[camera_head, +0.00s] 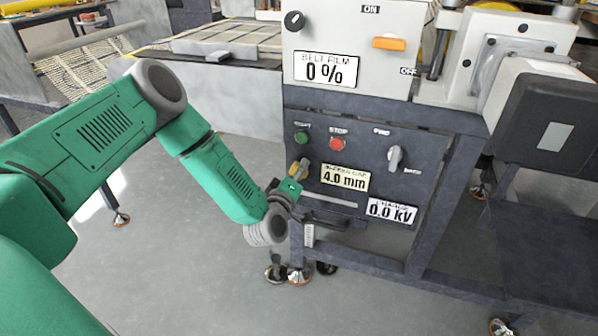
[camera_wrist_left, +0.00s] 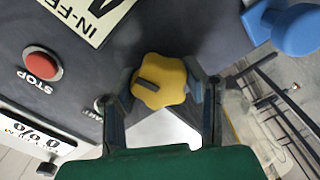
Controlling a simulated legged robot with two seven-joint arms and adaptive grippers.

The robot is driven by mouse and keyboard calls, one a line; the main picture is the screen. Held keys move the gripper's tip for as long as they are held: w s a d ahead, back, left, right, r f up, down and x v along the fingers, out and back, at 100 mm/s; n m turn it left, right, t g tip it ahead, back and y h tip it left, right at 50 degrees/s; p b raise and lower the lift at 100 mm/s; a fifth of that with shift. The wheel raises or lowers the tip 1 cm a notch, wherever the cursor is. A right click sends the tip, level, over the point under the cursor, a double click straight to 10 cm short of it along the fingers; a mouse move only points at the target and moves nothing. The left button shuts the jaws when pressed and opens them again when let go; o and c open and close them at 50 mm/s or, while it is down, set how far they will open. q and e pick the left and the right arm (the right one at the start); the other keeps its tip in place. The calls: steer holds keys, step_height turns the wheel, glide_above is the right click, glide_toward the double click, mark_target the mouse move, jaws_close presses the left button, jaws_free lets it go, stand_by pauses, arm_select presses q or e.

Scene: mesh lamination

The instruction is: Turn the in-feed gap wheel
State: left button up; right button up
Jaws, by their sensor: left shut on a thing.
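The in-feed gap wheel (camera_wrist_left: 160,82) is a yellow lobed knob with a dark pointer bar, in the middle of the left wrist view. In the head view the yellow wheel (camera_head: 303,166) is partly hidden at the left edge of the dark control panel. My left gripper (camera_wrist_left: 163,88) has a finger on each side of the wheel and is shut on it; it also shows in the head view (camera_head: 292,184). The gap display (camera_head: 344,178) beside the wheel reads 4.0 mm. My right gripper is not in view.
A green start button (camera_head: 301,137), a red stop button (camera_head: 337,144) and a grey rotary switch (camera_head: 395,157) sit close by on the panel. Displays read 0 % (camera_head: 326,70) and 0.0 kV (camera_head: 391,212). A blue rounded part (camera_wrist_left: 293,27) shows near the wheel in the wrist view.

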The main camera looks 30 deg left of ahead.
arm_select(q)
steer(key=o, duration=1.2)
steer(key=shift+s+d+f, duration=0.1)
steer(key=shift+s+f, duration=0.15)
steer(key=shift+f, duration=0.2)
steer(key=shift+c, duration=0.2)
steer(key=shift+w+r, duration=0.1)
steer(key=shift+r, duration=0.05)
steer(key=shift+r, duration=0.1)
steer(key=v, duration=1.2)
